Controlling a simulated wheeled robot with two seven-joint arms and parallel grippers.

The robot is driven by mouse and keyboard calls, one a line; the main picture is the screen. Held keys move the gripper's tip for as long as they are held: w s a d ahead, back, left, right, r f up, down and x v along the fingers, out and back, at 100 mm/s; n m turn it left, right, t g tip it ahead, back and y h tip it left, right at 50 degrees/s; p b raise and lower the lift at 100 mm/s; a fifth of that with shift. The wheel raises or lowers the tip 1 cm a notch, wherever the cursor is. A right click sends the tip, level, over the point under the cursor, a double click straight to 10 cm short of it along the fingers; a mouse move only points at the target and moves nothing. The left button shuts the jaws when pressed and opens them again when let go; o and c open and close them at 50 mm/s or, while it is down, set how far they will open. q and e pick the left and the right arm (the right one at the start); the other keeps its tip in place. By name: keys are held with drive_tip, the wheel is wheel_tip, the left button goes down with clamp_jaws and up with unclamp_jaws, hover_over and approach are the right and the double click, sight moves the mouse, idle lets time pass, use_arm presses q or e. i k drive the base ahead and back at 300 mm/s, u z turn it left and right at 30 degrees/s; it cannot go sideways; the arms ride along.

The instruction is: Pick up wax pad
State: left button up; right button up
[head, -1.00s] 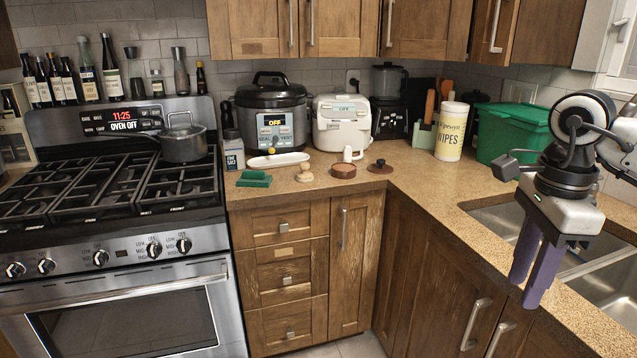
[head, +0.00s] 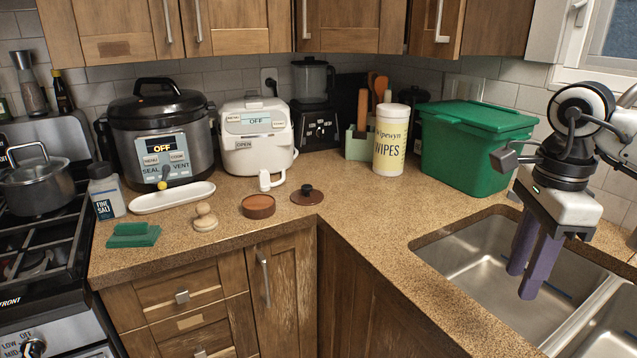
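No thing here is labelled as a wax pad, and I cannot tell for sure which object it is. A green pad-like block on a flat green base (head: 134,236) lies at the counter's left front. A round reddish-brown shallow piece (head: 258,207) and a dark brown disc with a black knob (head: 307,195) lie farther right, apart from each other. My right gripper (head: 523,284) hangs over the sink at the right, fingers pointing down with a gap between them, empty and far from these objects. My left gripper is out of view.
A pale wooden knobbed piece (head: 205,218), white tray (head: 172,197) and salt bottle (head: 106,190) stand near the green block. Cookers (head: 160,140), a wipes tub (head: 391,140) and a green bin (head: 475,147) line the back. The counter before the wipes tub is clear.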

sight(206, 222)
drive_tip(key=i, duration=1.05)
drive_tip(key=u, duration=2)
